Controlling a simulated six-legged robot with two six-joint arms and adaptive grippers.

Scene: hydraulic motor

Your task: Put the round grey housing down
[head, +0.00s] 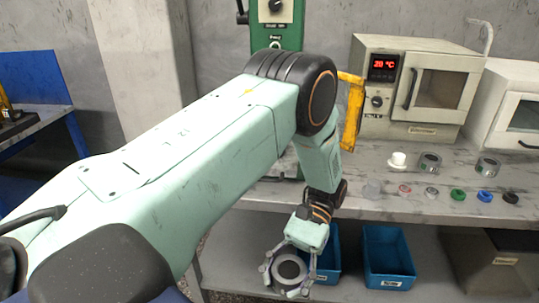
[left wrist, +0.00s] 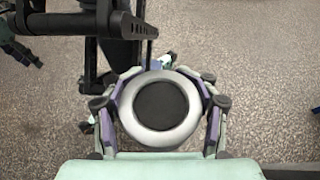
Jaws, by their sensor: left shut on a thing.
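The round grey housing (head: 289,270) is a short ring-shaped part with a dark centre. My left gripper (head: 290,283) is shut around it and holds it in front of the bench, below the bench top. In the left wrist view the housing (left wrist: 158,108) sits between the fingers of my left gripper (left wrist: 160,112), with speckled floor behind it.
The bench top (head: 375,203) bears a row of small parts, a white cup (head: 397,160), two grey cylindrical parts and an oven (head: 418,88) with a red display. Blue bins (head: 388,257) stand on the lower shelf, close behind the gripper. A blue table (head: 40,125) is at left.

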